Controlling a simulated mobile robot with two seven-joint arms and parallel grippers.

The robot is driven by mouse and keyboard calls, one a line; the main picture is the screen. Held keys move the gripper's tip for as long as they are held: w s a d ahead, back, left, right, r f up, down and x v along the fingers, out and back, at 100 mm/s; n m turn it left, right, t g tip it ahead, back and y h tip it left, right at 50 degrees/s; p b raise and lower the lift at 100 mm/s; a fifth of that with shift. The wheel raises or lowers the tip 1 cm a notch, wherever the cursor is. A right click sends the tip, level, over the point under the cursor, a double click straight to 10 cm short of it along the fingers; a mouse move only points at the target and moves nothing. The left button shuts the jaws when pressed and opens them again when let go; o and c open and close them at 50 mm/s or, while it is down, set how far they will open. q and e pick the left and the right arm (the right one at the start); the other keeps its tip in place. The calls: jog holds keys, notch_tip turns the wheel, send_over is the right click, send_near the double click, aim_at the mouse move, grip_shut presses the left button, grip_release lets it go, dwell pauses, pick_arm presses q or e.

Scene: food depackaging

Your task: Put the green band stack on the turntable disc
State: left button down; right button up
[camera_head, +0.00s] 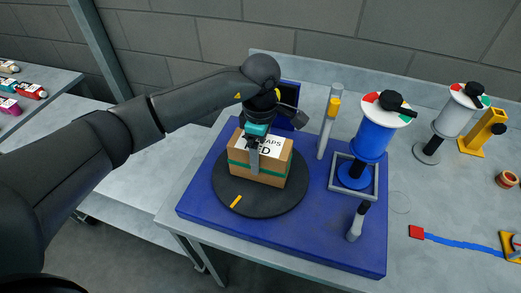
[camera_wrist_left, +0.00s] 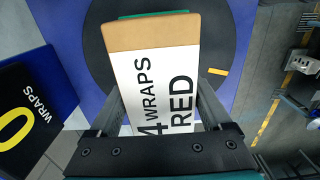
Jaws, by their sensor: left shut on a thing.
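The green band stack (camera_head: 270,177) is a brown cardboard box with a green band around its sides and a white label on top. In the head view it is on or just above the dark round turntable disc (camera_head: 232,203); I cannot tell whether it touches. My left gripper (camera_head: 255,165) is shut on the box from above. In the left wrist view the box (camera_wrist_left: 162,35) lies between the fingers, its label reading "4 WRAPS RED", with the dark disc (camera_wrist_left: 100,50) around it. My right gripper is not in view.
The disc sits on a blue base (camera_head: 330,240) on a grey table. To the right stand a blue roll (camera_head: 374,135) on a post, a post with a yellow clip (camera_head: 334,107) and a small grey-handled tool (camera_head: 356,222). A dark panel (camera_wrist_left: 30,105) marked "0 WRAPS" is close by.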

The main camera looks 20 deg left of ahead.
pick_arm(q)
jog(key=shift+f, duration=0.15)
grip_release()
jog(key=shift+r, duration=0.2)
notch_tip(320, 180, up, 12)
jog(key=shift+b, duration=0.9)
